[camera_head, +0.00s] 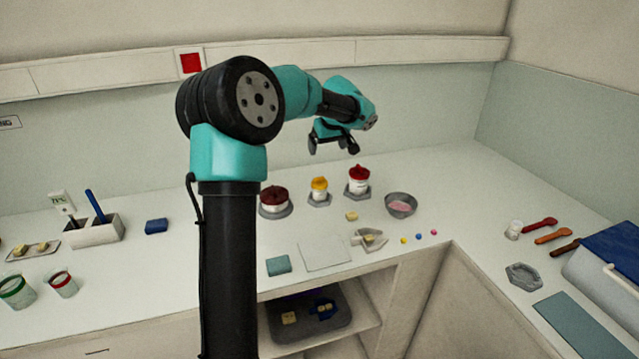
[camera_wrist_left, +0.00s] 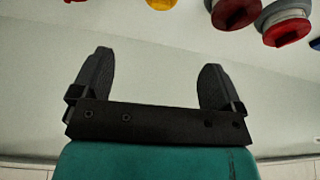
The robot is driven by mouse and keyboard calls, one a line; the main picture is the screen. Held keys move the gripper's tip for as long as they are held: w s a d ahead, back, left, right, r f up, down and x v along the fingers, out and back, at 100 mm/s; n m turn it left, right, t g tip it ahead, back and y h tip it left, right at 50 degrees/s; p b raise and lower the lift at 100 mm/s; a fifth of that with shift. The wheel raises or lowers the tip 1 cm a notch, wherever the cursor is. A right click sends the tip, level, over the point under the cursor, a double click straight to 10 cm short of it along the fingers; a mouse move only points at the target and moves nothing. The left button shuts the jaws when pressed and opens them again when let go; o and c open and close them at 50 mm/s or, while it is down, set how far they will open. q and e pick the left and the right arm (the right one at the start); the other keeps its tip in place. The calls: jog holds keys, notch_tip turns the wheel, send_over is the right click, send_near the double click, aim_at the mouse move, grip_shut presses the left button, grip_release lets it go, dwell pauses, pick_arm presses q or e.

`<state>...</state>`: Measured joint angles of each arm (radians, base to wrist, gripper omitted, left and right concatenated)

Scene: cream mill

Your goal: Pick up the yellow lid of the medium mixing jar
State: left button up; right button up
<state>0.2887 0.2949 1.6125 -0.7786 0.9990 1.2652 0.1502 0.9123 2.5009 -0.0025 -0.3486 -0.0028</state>
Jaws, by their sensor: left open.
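The yellow lid (camera_head: 319,183) sits on the medium mixing jar (camera_head: 319,195), a white jar standing on a grey base on the counter. It is the middle one of a row of three lidded jars. In the left wrist view the yellow lid (camera_wrist_left: 161,3) is cut off by the top edge. My left gripper (camera_head: 333,147) is open and empty, above and behind the jar row in the head view. Its two black fingers stand wide apart in the left wrist view (camera_wrist_left: 158,68), clear of the lid. My right gripper is not in view.
A dark-red-lidded jar (camera_head: 274,196) stands left of the yellow one, a red-lidded jar (camera_head: 358,173) right of it. A grey bowl (camera_head: 400,203) is further right. A white sheet (camera_head: 325,253) and scoop (camera_head: 369,239) lie in front. The counter behind the jars looks clear.

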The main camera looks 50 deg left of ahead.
pick_arm(q)
send_near(319, 178)
jog(key=x, duration=0.5)
jog(key=shift+w+a+f, duration=0.15)
jog(key=shift+w+a, duration=0.1)
jog(key=shift+w, duration=0.05)
jog(key=shift+f, duration=0.1)
jog(key=shift+x, duration=2.5)
jog(key=shift+d, duration=0.1)
jog(key=shift+c, duration=0.3)
jog(key=c, duration=0.9)
jog(key=shift+o, duration=0.2)
